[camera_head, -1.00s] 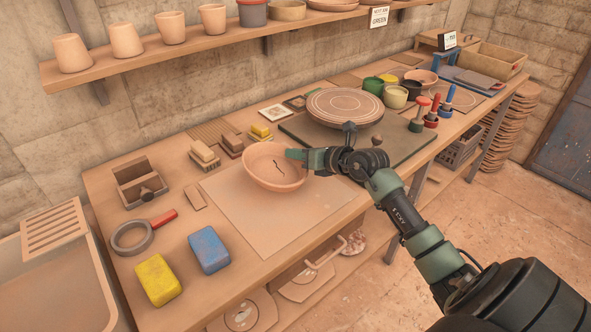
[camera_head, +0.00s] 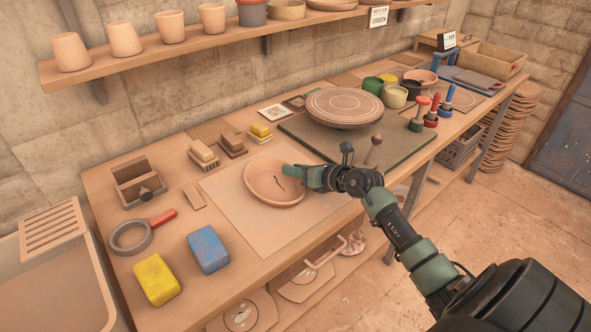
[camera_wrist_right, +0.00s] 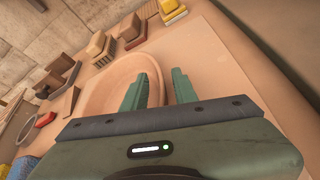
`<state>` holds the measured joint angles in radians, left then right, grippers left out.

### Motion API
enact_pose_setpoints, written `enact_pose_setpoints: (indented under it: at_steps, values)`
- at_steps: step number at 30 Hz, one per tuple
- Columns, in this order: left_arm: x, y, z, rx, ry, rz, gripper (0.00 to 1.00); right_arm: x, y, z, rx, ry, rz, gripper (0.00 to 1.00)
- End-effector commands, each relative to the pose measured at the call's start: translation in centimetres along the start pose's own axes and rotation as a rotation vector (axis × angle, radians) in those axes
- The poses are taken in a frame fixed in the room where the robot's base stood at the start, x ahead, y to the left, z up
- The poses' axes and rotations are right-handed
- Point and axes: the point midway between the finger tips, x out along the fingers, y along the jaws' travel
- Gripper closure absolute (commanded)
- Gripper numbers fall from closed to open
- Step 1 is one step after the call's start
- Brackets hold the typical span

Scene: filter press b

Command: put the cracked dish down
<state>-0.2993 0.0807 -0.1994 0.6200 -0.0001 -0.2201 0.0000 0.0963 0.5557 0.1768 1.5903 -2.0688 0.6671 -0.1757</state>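The cracked dish (camera_head: 262,190) is a shallow terracotta bowl with a dark jagged crack inside. In the head view it rests on the pale mat (camera_head: 240,230) at the front of the workbench. My right gripper (camera_head: 295,172) is at the dish's right rim. In the right wrist view, my right gripper's fingers (camera_wrist_right: 159,82) stand apart, one inside the dish (camera_wrist_right: 105,92) and one outside, with the rim between them and gaps showing. My left gripper is not in view.
A banding wheel (camera_head: 345,108) stands on a dark board to the right. The mat around the dish is clear.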

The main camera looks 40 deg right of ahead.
Motion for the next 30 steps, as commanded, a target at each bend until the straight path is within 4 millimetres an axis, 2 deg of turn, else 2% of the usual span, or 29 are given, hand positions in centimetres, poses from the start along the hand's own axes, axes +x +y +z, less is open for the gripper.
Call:
enact_pose_setpoints:
  at_steps: [11,14,24,30]
  values:
    - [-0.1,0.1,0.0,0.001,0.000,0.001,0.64,-0.4,0.0,0.2,-0.001,0.001,-0.001,0.72]
    - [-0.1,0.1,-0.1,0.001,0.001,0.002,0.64,-1.8,0.0,0.1,-0.001,0.002,-0.002,0.72]
    - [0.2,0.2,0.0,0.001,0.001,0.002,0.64,-8.9,0.0,0.0,-0.002,0.003,-0.002,0.72]
    - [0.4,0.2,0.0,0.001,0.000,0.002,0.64,-11.5,0.1,0.1,0.001,0.002,0.000,0.72]
